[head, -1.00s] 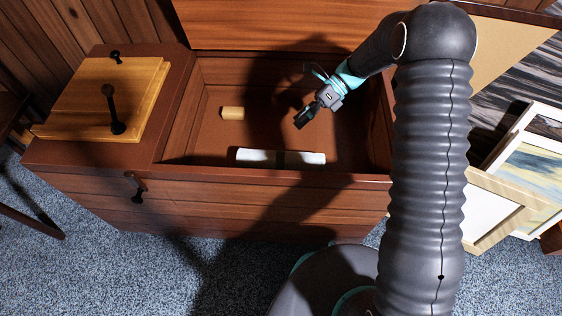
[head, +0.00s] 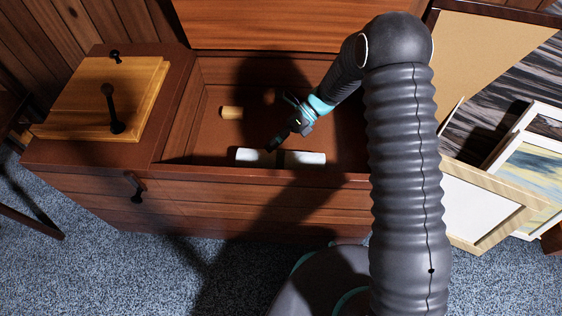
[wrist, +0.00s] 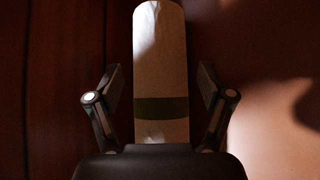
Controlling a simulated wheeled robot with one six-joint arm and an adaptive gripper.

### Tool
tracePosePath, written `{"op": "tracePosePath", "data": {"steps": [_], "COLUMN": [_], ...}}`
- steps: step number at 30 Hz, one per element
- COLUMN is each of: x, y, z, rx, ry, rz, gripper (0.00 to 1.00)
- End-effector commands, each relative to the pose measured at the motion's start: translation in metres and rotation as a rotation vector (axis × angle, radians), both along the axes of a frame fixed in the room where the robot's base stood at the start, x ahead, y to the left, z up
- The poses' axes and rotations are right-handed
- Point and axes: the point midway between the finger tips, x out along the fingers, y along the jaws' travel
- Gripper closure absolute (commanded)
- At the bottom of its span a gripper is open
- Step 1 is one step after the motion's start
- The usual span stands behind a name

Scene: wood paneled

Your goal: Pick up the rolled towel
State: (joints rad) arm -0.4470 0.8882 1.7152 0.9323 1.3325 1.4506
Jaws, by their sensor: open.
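The rolled towel (head: 305,159) is a white roll with a dark band, lying in the open chest against its front wall. In the wrist view the towel (wrist: 160,60) runs lengthwise up the picture, between the two fingers. My gripper (head: 273,146) is low inside the chest, just above the towel near its middle. The wrist view shows my gripper (wrist: 160,88) open, with a finger on each side of the towel and a gap on both sides. I cannot tell whether the fingers reach down around it. My gripper's shadow darkens the towel's middle.
The wooden chest (head: 230,178) has low walls around its inside, and its front wall is close to the towel. A small tan cylinder (head: 232,112) lies farther back on the chest floor. A wooden panel with dark handles (head: 90,100) lies on the left. Framed pictures (head: 490,205) lean at the right.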

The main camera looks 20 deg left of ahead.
Motion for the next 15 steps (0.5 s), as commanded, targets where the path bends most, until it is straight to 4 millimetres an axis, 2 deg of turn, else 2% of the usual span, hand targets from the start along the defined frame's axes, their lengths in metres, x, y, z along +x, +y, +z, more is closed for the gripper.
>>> {"op": "tracePosePath", "data": {"steps": [9,15], "x": [-0.029,-0.031], "y": [0.021,0.023], "z": [-0.022,-0.024], "rx": [-0.001,0.000], "ry": [0.000,-0.001], "rz": [0.002,0.001], "gripper": [0.20,0.20]}}
